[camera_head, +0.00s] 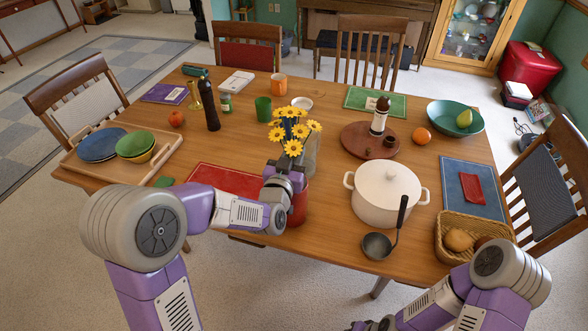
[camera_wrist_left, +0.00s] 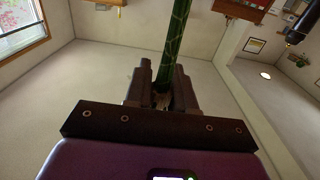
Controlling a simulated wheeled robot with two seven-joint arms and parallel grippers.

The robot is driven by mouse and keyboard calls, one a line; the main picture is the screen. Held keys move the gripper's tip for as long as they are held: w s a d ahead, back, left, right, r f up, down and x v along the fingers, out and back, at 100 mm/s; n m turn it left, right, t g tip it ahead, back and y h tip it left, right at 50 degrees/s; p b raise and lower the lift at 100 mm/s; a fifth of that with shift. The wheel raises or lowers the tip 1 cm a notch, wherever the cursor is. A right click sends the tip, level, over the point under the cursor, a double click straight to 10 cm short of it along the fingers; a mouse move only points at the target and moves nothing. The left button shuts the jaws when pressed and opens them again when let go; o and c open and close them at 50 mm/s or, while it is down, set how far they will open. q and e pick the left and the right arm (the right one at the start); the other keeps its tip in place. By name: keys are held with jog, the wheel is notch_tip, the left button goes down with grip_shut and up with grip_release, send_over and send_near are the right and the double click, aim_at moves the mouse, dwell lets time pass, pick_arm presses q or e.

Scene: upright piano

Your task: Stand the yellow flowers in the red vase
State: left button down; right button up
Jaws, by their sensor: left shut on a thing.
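The yellow flowers (camera_head: 294,130) are a bunch of several blooms with dark centres, upright above the table's middle. My left gripper (camera_head: 285,172) is shut on their green stems, which rise between its fingers in the left wrist view (camera_wrist_left: 176,45). The red vase (camera_head: 299,207) stands near the table's front edge, just below and behind my left gripper and wrist, which hide much of it. The stems' lower ends are hidden, so I cannot tell whether they are inside the vase. My right gripper (camera_head: 374,325) is low at the bottom edge, partly cut off, its jaws unclear.
A clear glass vessel (camera_head: 312,152) stands close behind the flowers. A white pot (camera_head: 388,195) is to the right, with a ladle (camera_head: 378,245) in front. A red placemat (camera_head: 224,178) lies left.

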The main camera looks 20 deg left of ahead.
pick_arm(q)
notch_tip(320, 180, down, 3)
jog(key=shift+f+b, duration=0.2)
jog(key=shift+b, duration=0.25)
jog(key=shift+f, duration=0.15)
jog(key=c, duration=0.9)
grip_release()
jog(key=shift+c, duration=0.2)
